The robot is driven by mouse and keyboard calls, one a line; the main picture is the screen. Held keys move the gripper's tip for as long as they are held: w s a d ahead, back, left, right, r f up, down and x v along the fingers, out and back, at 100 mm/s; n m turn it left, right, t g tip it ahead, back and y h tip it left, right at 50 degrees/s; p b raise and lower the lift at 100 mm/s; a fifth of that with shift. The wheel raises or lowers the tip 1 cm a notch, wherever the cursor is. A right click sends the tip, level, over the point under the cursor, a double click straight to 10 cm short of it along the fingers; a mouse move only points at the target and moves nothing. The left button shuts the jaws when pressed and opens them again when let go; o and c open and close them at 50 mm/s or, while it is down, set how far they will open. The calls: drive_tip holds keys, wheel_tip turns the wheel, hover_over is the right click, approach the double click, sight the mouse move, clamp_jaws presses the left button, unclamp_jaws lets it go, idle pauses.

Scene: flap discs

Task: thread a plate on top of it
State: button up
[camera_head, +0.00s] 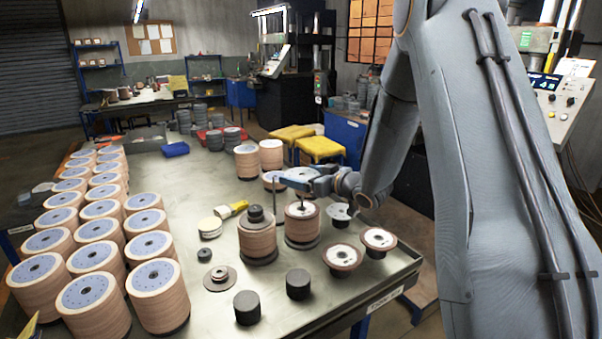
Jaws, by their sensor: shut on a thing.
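My gripper (312,181) is above the right-hand stack at the middle of the table, shut on a pale round plate (297,173). The blue jaws hide part of the plate. Below it, apart from it, stands a brown flap disc stack (303,226) with a pale top and a dark base. To the left is another brown stack (257,238) topped with black round pieces (256,214). I cannot tell whether the plate is centred over the right-hand stack.
Many tall disc stacks (99,296) with blue-grey tops fill the table's left side. Black cylinders (247,307), a flanged disc (219,278) and loose pale-topped discs (343,257) lie near the front.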

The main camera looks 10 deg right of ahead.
drive_tip(key=b, duration=0.3)
hover_over(302, 205)
drive_tip(key=shift+w+d+f, duration=0.1)
drive_tip(key=shift+f, duration=1.2)
drive_tip(key=shift+w+f, duration=0.1)
drive_tip(key=shift+f, duration=1.2)
drive_tip(key=shift+f+b, duration=1.05)
drive_tip(key=shift+f, duration=0.6)
drive_tip(key=shift+f+b, duration=0.5)
drive_tip(key=shift+f, duration=0.35)
drive_tip(key=o, duration=0.6)
drive_tip(key=shift+f, duration=0.2)
drive_tip(key=o, duration=0.4)
drive_tip(key=shift+r, duration=0.1)
drive_tip(key=shift+s, duration=0.1)
drive_tip(key=shift+b+v, duration=0.9)
drive_tip(key=shift+v, duration=3)
